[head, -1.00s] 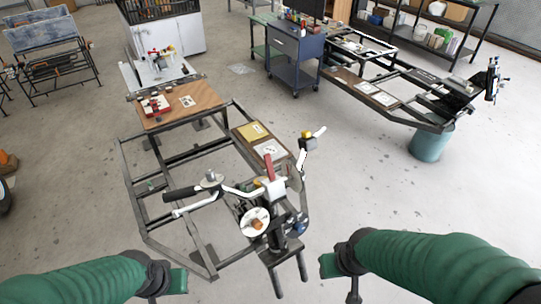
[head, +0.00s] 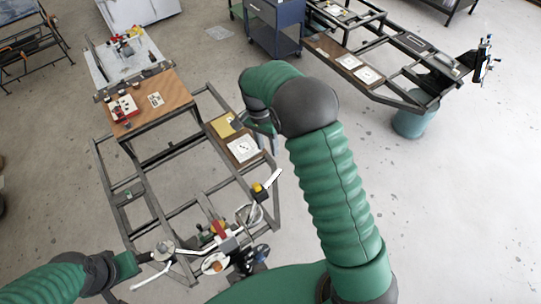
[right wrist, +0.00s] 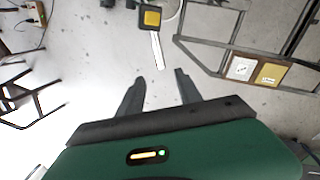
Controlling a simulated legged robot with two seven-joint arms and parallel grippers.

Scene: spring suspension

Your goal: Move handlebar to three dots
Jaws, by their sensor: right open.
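The handlebar (head: 228,243) is a white bent bar with a red part, low on the near end of the metal frame. Its right end has a yellow-topped dark block (head: 259,190) and a white lever; these show ahead of the fingers in the right wrist view (right wrist: 151,18). A white card with dark dots (head: 243,149) lies on a brown board. My right gripper (head: 270,128) is open and empty, above the frame beside that card. My left gripper (head: 122,266) is by the handlebar's left end; its jaws are unclear and part of the black grip is hidden.
A wooden board (head: 178,92) with a red box (head: 123,108) and another dotted card (head: 156,99) is at the back left. A second frame with cards (head: 367,75) stands at the upper right over a teal bucket (head: 410,124). Floor at right is clear.

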